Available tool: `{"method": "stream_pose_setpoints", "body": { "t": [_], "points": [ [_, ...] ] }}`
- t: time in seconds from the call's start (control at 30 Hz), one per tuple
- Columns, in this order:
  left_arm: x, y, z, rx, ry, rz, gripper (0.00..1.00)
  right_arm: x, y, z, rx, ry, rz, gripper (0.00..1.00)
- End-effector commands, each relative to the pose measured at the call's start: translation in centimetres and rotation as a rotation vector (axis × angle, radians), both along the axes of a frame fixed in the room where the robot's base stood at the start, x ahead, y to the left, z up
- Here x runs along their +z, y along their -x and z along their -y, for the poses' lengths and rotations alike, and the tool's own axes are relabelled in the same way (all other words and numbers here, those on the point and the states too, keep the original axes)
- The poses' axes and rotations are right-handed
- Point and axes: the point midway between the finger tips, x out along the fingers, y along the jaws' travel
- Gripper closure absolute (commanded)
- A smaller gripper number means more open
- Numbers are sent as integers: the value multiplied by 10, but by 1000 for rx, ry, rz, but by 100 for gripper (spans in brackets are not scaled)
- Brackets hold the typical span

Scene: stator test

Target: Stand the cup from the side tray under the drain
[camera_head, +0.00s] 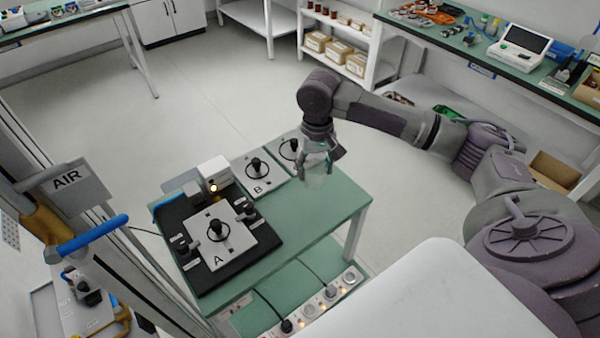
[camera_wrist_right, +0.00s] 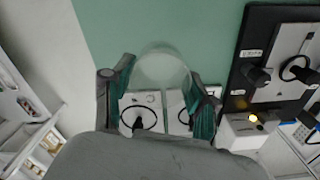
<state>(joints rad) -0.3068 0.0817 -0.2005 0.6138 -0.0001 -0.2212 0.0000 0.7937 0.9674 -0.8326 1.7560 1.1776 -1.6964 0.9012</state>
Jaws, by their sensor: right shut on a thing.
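A clear, see-through cup (camera_head: 316,172) is between the fingers of my right gripper (camera_head: 318,158), over the back right of the green table. In the right wrist view the cup's round rim (camera_wrist_right: 161,56) shows between the two green-padded fingers of the gripper (camera_wrist_right: 160,100), which is shut on it. At the left of the head view is a post with an AIR sign (camera_head: 66,179), a brass-coloured fitting (camera_head: 42,222) and a blue lever (camera_head: 92,234). I cannot tell which part is the drain. My left gripper is not in view.
The green table (camera_head: 318,213) holds a black base with plate A (camera_head: 219,241), plate B (camera_head: 250,172), another plate behind the cup, and a white box with a lit lamp (camera_head: 214,174). A power strip (camera_head: 318,303) lies on the lower shelf. The table's right side is bare.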

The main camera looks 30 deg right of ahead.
Motion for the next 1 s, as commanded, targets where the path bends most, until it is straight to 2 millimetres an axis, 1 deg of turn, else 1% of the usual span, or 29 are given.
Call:
{"method": "stream_pose_setpoints", "body": {
  "t": [0.03,0.1,0.2,0.3,0.4,0.6,0.7,1.0],
  "points": [
    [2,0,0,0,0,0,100,-6,-12,-3,-1,-1,-1,68],
    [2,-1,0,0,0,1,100,-14,-27,-3,-2,-1,-1,68],
    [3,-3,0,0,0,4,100,-24,-42,-4,-1,-1,0,68],
    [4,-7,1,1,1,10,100,-30,-51,-5,0,0,0,68],
    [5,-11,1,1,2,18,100,-36,-53,-5,1,1,-1,68],
    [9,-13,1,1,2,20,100,-64,-53,-4,1,3,-2,68],
    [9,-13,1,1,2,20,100,-71,-53,-4,2,2,0,68],
    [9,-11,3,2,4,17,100,-73,-53,-4,1,1,1,68]
  ]
}}
